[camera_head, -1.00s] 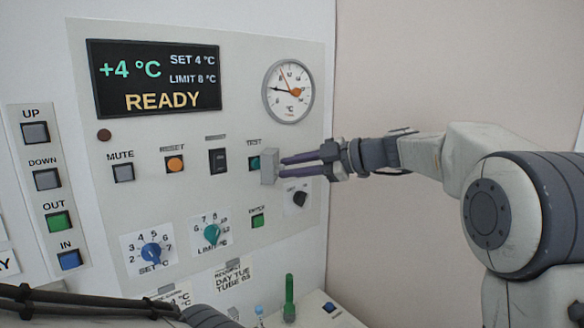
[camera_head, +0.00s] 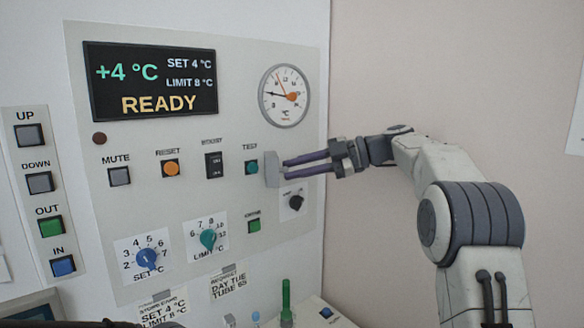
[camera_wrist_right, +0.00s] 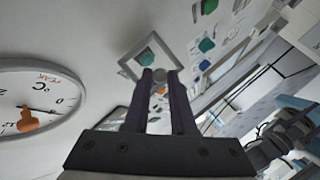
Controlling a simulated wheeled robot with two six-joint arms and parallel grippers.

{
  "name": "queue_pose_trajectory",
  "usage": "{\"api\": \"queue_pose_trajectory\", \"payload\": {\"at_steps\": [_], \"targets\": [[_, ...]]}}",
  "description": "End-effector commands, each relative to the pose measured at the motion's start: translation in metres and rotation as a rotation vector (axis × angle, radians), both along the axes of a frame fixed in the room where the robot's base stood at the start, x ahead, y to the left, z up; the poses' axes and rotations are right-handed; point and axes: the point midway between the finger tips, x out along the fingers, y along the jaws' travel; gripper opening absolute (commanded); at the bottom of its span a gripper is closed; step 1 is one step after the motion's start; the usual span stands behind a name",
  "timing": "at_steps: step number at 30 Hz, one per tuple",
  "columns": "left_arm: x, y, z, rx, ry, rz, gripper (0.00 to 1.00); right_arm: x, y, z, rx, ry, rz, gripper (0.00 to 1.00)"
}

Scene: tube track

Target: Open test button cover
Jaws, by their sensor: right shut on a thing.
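The test button (camera_head: 251,167) is a teal square below the TEST label on the panel, and its face shows uncovered in the head view. Its pale grey cover (camera_head: 272,170) stands out from the panel just right of the button. My right gripper (camera_head: 284,169) reaches in from the right and is shut on the cover's small knob. In the right wrist view the square cover frame (camera_wrist_right: 137,68) lies beyond my fingertips (camera_wrist_right: 160,78), with the round grey knob between them.
A dark selector knob (camera_head: 295,202) sits just below my right fingers, and a round gauge (camera_head: 285,96) is above them. A black rocker switch (camera_head: 214,165) and the orange reset button (camera_head: 170,168) are to the left. Free space lies right of the panel.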

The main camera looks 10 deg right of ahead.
Motion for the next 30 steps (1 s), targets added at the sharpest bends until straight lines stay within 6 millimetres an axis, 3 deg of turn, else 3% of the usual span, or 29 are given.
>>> {"api": "queue_pose_trajectory", "payload": {"at_steps": [6, 7, 9, 30], "targets": [[-0.0002, 0.0001, -0.0004, 0.0, 0.0, 0.0, 0.5, -0.0006, -0.0001, 0.0019, 0.002, -0.005, 0.0, 0.0], [-0.0002, 0.0001, -0.0004, 0.0, 0.0, 0.0, 0.5, -0.0006, -0.0001, 0.0019, 0.002, -0.005, -0.001, 0.35], [-0.0002, 0.0001, -0.0004, 0.0, 0.0, 0.0, 0.5, -0.0006, -0.0002, 0.0016, 0.002, -0.005, 0.0, 0.54], [-0.0001, 0.0001, -0.0087, 0.0, 0.0, 0.0, 0.5, -0.0039, 0.004, -0.0005, 0.001, -0.003, -0.045, 0.54]]}}
